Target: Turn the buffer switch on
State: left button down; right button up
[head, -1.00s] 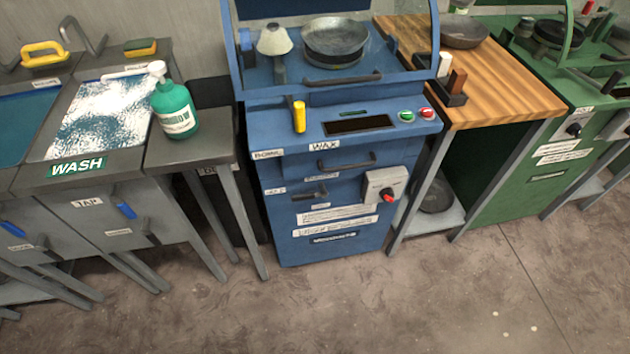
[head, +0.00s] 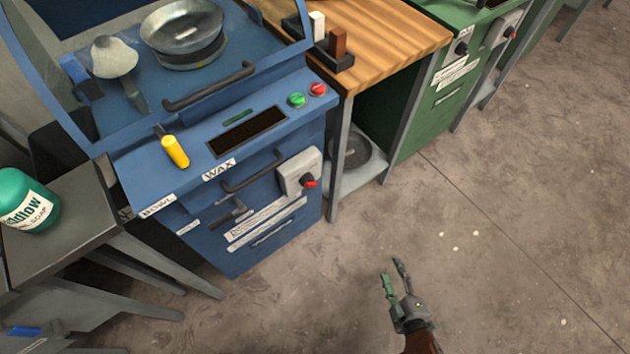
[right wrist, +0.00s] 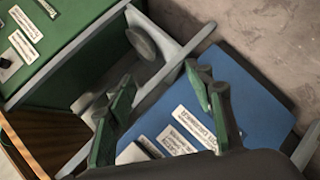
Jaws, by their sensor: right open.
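A grey switch box (head: 297,172) with a red-tipped knob (head: 308,182) is on the right of the blue machine's front (head: 200,240), in the head view. The green machine (head: 432,110) has a black knob (head: 461,48) and another switch box (head: 503,32) with a red part. I cannot read which switch is labelled buffer. My right gripper (head: 391,263) is open and empty over the floor, in front and to the right of the blue machine. Its open fingers (right wrist: 158,78) show in the right wrist view. My left gripper is not in view.
A wooden-topped bench (head: 385,35) stands between the blue and green machines. A yellow handle (head: 175,151) and a green button (head: 296,100) are on the blue machine's top. A soap bottle (head: 25,200) stands at left. The floor (head: 480,240) is clear.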

jog(key=w+a+r+n+t+y, duration=0.35)
jog(key=w+a+r+n, duration=0.35)
jog(key=w+r+n, duration=0.4)
jog(key=n+g+y, duration=0.2)
jog(key=n+y, duration=0.5)
jog(key=n, duration=1.4)
send_near(313, 186)
jog(key=x, duration=0.2)
jog(key=p+x, duration=0.1)
jog(key=x, duration=0.5)
jog(key=shift+w+a+r, duration=0.1)
jog(key=shift+a+r, duration=0.05)
jog(key=shift+a, duration=0.05)
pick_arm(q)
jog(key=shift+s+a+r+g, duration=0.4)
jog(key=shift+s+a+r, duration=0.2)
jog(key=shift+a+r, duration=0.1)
pick_arm(e)
jog(key=shift+w+a, duration=0.45)
jog(key=shift+w, duration=0.1)
jog(key=shift+c, duration=0.4)
jog(key=shift+m, duration=0.3)
jog(key=c, duration=1.1)
